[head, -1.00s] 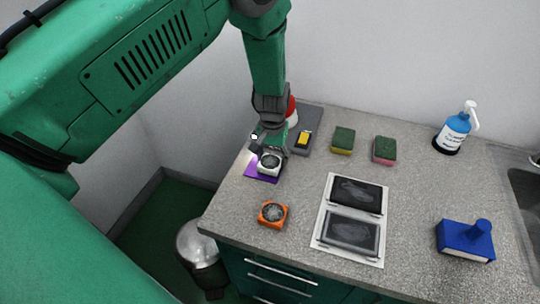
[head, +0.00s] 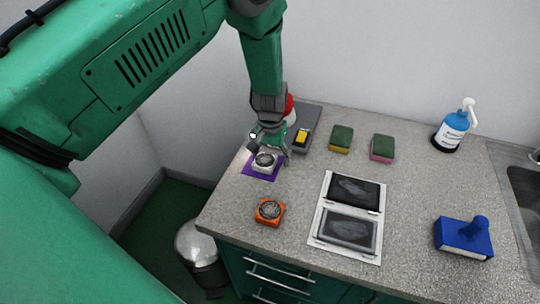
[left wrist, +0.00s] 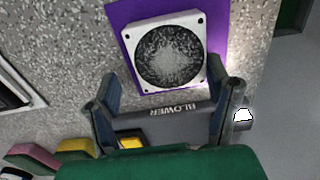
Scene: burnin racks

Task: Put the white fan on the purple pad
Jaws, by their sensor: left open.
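The white fan (head: 264,163) is a square white frame with a dark round grille. It lies flat on the purple pad (head: 249,171) near the counter's left edge. In the left wrist view the fan (left wrist: 200,28) sits on the purple pad (left wrist: 120,14), with purple showing around it. My left gripper (head: 270,146) is just above and behind the fan. In the left wrist view its fingers (left wrist: 160,95) are spread wide, with nothing between them holding the fan. My right gripper is not in view.
A metal bin (head: 197,245) is below left.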

